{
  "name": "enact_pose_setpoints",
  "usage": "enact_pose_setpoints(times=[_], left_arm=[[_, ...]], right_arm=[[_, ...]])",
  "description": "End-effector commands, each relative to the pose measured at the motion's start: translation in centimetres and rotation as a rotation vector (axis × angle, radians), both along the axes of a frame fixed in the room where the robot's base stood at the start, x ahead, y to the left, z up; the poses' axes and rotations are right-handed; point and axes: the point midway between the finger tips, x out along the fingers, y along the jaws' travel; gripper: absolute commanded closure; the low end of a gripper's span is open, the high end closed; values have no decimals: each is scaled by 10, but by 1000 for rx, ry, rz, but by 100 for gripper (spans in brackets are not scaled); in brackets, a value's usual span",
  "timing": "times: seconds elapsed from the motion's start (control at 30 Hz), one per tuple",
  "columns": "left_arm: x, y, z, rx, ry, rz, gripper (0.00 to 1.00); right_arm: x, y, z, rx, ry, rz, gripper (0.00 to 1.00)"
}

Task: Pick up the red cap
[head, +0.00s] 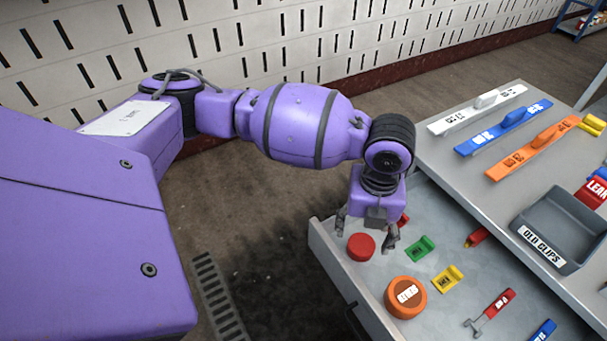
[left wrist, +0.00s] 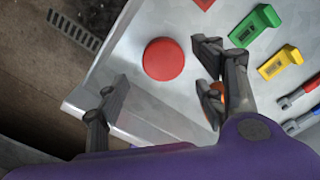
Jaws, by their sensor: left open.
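The red cap (head: 361,246) is a short round disc lying in the open grey drawer, near its left corner. In the left wrist view the red cap (left wrist: 163,59) lies ahead of the fingertips, between their lines and nearer the right finger. My left gripper (head: 367,231) hangs over the drawer with its fingers apart, one on each side of the cap in the head view. The left gripper (left wrist: 160,72) is open and empty in the wrist view. I cannot tell its exact height above the cap. My right gripper is not in view.
The drawer (head: 328,245) also holds a green clip (head: 420,248), a yellow clip (head: 447,279), an orange round item (head: 406,297) and tools. A grey bin (head: 556,233) and coloured handles stand on the worktop. Bare floor lies left of the drawer.

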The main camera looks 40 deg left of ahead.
Motion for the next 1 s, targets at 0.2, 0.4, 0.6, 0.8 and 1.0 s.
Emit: enact_pose_setpoints(times=[0.2,0.4,0.6,0.8,1.0], left_arm=[[-1,-1,-30,1,4,2,37],[0,-1,-49,1,-1,1,37],[0,-1,-48,0,-2,0,41],[0,-1,-48,1,-3,0,67],[1,-1,-47,0,-4,-1,76]], right_arm=[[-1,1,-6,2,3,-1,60],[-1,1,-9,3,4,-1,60],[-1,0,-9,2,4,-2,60],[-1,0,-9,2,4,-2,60],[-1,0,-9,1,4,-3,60]])
